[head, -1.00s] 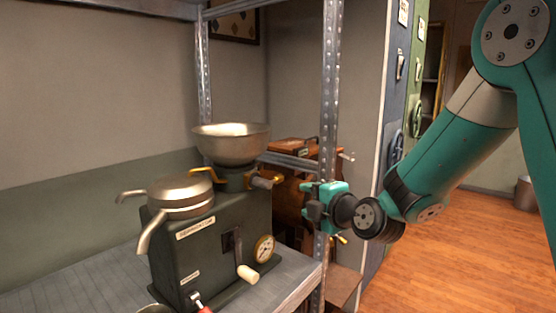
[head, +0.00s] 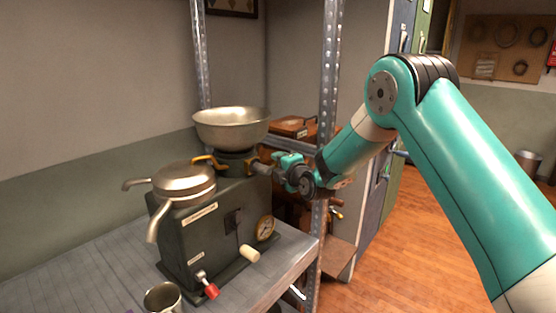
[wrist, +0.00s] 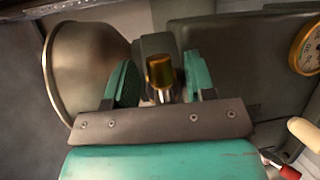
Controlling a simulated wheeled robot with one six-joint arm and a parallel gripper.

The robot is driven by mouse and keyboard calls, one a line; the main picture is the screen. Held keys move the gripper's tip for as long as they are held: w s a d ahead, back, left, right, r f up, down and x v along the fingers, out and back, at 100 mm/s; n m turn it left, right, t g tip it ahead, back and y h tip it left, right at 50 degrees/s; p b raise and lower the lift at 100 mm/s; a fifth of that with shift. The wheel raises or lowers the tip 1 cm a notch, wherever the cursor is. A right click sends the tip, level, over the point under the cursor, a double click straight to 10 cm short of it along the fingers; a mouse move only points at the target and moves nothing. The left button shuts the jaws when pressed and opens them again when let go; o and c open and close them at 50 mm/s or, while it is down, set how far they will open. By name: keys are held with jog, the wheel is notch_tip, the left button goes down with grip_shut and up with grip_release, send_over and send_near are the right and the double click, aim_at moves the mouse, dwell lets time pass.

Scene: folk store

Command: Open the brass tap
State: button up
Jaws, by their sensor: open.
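A dark green separator machine stands on the metal shelf, with a wide metal bowl (head: 232,128) on top. Under the bowl, a curved brass piece (head: 206,161) sticks out to the left; I cannot tell whether it is part of the tap. In the wrist view the brass tap's knob (wrist: 160,71) shows between my gripper's two green fingers (wrist: 163,82). My gripper (head: 268,167) is open, at the machine's right side just below the bowl, with the fingers apart around the knob. The knob is mostly hidden in the head view.
A lidded metal pan with spouts (head: 183,180), a gauge (head: 265,228), a white-handled crank (head: 249,253) and a red-handled lever (head: 208,287) belong to the machine. A metal cup (head: 163,298) stands in front. A perforated shelf post (head: 327,110) rises close to my arm.

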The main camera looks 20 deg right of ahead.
jog(key=shift+w+a+f, duration=0.15)
jog(key=shift+w, duration=0.55)
jog(key=c, duration=0.9)
